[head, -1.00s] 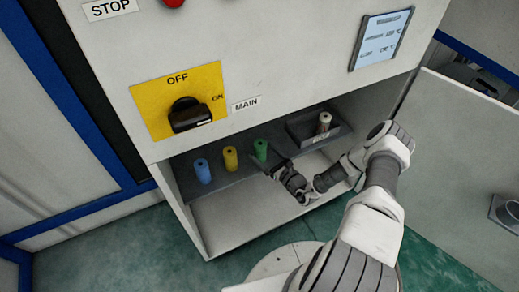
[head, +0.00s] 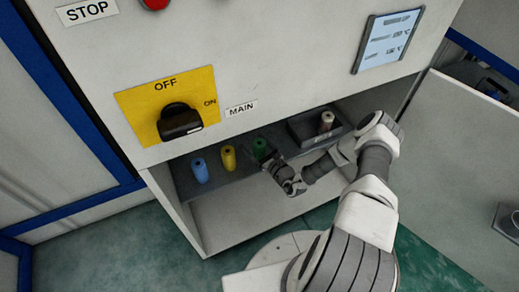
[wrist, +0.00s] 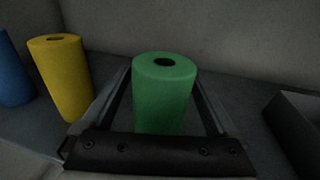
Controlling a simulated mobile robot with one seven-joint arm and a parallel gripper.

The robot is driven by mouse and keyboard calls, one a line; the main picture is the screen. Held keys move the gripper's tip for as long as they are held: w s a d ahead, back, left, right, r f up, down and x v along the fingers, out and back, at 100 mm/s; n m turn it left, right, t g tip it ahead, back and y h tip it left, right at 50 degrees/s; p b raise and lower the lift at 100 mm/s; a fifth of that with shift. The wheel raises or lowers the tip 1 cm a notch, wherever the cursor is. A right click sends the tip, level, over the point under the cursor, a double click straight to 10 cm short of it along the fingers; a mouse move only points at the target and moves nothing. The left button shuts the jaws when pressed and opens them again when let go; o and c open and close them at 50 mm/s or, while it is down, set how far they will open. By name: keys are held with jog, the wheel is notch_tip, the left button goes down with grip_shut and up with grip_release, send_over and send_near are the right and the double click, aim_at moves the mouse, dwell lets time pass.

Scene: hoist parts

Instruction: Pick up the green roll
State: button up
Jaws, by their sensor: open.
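The green roll (head: 260,146) stands upright on the dark shelf inside the open cabinet. In the wrist view the green roll (wrist: 162,95) is in the middle, with the hole in its top showing. My gripper (head: 267,158) is at the front of the roll in the head view. In the wrist view my open gripper (wrist: 163,105) has one finger on each side of the roll, with a gap showing beside it. The roll's lower end is hidden behind the dark gripper body.
A yellow roll (head: 228,157) and a blue roll (head: 200,170) stand left of the green one. A dark tray (head: 299,133) with a pale roll (head: 326,121) is to the right. The cabinet's upper panel overhangs the shelf (head: 215,183). An open door (head: 465,165) is at the right.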

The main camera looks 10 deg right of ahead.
grip_shut()
dwell(0.3)
